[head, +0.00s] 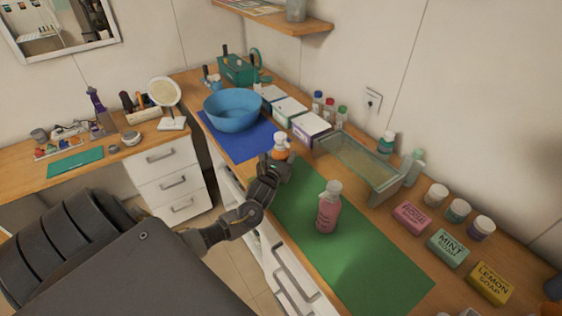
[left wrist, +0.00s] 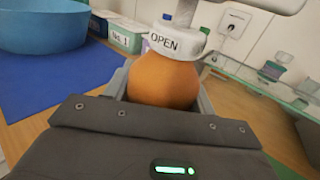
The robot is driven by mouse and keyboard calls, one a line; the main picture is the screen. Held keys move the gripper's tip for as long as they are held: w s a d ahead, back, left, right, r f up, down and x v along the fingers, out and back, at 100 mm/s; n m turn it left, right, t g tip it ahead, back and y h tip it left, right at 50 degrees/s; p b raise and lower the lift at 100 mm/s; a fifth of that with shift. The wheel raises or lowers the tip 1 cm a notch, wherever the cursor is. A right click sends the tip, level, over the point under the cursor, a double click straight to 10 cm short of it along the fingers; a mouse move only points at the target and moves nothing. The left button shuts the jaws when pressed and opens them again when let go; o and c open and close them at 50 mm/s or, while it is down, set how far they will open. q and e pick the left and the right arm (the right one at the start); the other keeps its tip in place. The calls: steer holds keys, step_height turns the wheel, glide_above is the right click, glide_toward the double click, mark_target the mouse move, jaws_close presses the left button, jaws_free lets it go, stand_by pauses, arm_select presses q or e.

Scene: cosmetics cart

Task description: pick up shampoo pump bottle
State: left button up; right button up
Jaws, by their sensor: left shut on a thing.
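An orange pump bottle (head: 281,152) with a white top is in my left gripper (head: 277,163) in the head view, near the gap between the blue and green mats. In the left wrist view the bottle (left wrist: 163,80) stands between the jaws of my left gripper (left wrist: 163,95), which is shut on it. Its white pump collar reads OPEN. Its lower part is hidden, and I cannot tell whether it touches the counter. A pink bottle (head: 327,212) with a clear top stands upright on the green mat (head: 375,265). My right gripper is not in view.
A blue bowl (head: 233,112) sits on the blue mat (head: 262,147). Labelled boxes (head: 311,130) and a glass shelf (head: 357,163) line the back. Soap boxes (head: 447,247) and small jars (head: 458,210) stand at right. The green mat's near end is clear.

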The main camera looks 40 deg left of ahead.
mark_target(282, 148)
arm_select(q)
steer(key=shift+r, duration=0.15)
steer(key=shift+r, duration=0.25)
step_height(282, 148, up, 2)
steer(key=shift+r, duration=0.15)
steer(key=s+d+r+p, duration=0.7)
steer(key=s+d+r, duration=0.2)
steer(key=s+r, duration=0.1)
steer(key=shift+d, duration=0.25)
steer(key=shift+s, duration=0.1)
